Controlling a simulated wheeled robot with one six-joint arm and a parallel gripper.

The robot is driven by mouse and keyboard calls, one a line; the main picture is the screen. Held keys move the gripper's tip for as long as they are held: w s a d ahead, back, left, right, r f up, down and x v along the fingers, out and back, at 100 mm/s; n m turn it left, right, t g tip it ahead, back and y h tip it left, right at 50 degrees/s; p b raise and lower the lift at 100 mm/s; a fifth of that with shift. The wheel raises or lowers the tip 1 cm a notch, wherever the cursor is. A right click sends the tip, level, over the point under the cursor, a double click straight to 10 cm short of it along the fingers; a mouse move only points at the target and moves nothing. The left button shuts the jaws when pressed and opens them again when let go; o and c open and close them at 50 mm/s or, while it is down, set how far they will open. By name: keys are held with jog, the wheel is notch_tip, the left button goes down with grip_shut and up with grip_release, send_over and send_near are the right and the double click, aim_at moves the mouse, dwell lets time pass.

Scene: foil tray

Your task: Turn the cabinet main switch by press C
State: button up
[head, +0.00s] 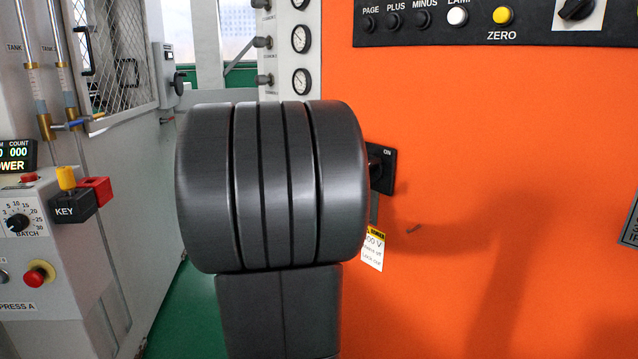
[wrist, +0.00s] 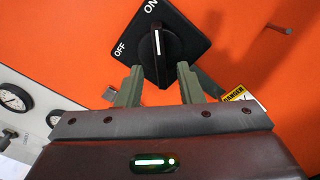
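The main switch is a black square plate with a black rotary knob (wrist: 162,46) on the orange cabinet. In the wrist view the plate (wrist: 189,30) looks tilted, with OFF at the left and ON at the top. The knob's white line points up, roughly toward ON. My gripper (wrist: 160,68) is open, its two green fingers apart on either side of the knob's lower end. No contact shows, and I cannot tell how deep the fingers reach. In the head view the switch plate (head: 388,170) is partly hidden behind my dark arm, and the gripper is hidden.
A danger tag (head: 373,249) hangs below the switch on the orange panel (head: 480,130). A small peg (head: 413,229) sticks out to its right. A button row (head: 450,17) is above. Gauges (head: 301,40) and a grey machine with a red button (head: 38,274) stand left.

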jog(key=p+v, duration=0.1)
jog(key=v, duration=0.8)
jog(key=shift+a, duration=0.15)
jog(key=b+x, duration=0.1)
jog(key=x, duration=1.2)
jog(key=shift+d+b, duration=0.35)
jog(key=shift+w, duration=0.1)
